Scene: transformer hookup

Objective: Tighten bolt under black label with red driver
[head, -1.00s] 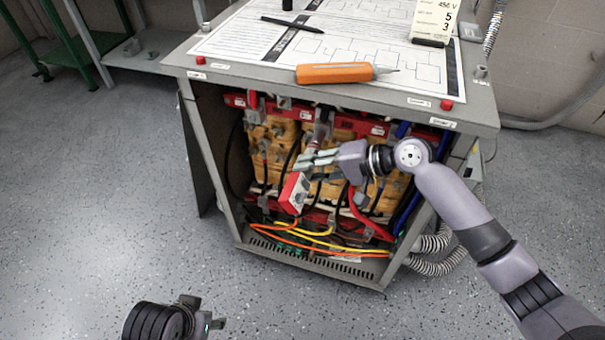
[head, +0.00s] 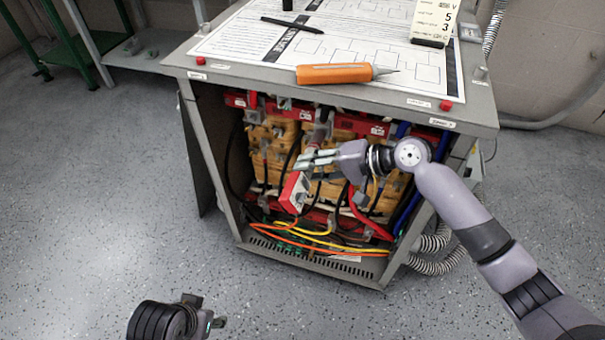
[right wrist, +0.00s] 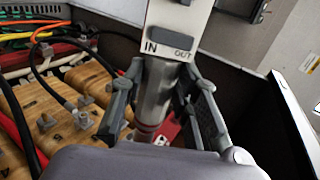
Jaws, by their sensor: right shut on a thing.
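The red driver (head: 291,188), with a red and white body, hangs in front of the open cabinet. My right gripper (head: 312,160) is shut on it. In the right wrist view the driver's pale body (right wrist: 175,35), marked IN and OUT, continues into a grey metal shaft (right wrist: 156,90) between the fingers of my right gripper (right wrist: 162,105). Its working end is hidden by the gripper. Several bolts (right wrist: 83,101) stand on the wood-coloured coils. I cannot make out a black label by any bolt. My left gripper (head: 207,318) is at the bottom left, empty; its jaws are unclear.
The cabinet (head: 340,88) holds coils, red bars (head: 362,126) and loose orange and yellow cables (head: 300,232). The floor at left is clear.

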